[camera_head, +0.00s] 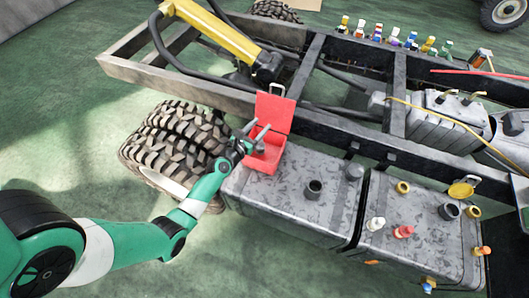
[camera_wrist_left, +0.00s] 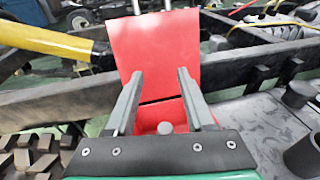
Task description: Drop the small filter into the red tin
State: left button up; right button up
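The red tin (camera_head: 263,163) stands on the near left end of the grey tank with its lid (camera_head: 274,112) raised. It also shows in the left wrist view (camera_wrist_left: 150,117), with the lid behind. My left gripper (camera_head: 257,130) is over the tin, its two fingers (camera_wrist_left: 160,85) apart. A small grey round-topped piece (camera_wrist_left: 165,128), likely the small filter, shows between and below the fingers, against the red of the tin. It looks apart from both fingers; its lower part is hidden by the gripper body. My right gripper is not in view.
The grey tank (camera_head: 290,205) carries a dark open cylinder (camera_head: 314,189) and a grey cap (camera_head: 354,171). A second tank (camera_head: 405,245) bears several coloured caps. Big tyres (camera_head: 175,140) stand left of the tin, and the chassis rail (camera_head: 345,130) runs behind it.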

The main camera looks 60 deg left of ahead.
pick_arm(q)
jog(key=shift+o, duration=0.6)
jog(key=shift+s+d+r, duration=0.1)
jog(key=shift+s+d, duration=0.05)
jog(key=shift+s, duration=0.1)
jog(key=p+v, duration=0.1)
jog(key=v, duration=1)
jog(key=shift+p, duration=0.4)
jog(key=shift+d, duration=0.15)
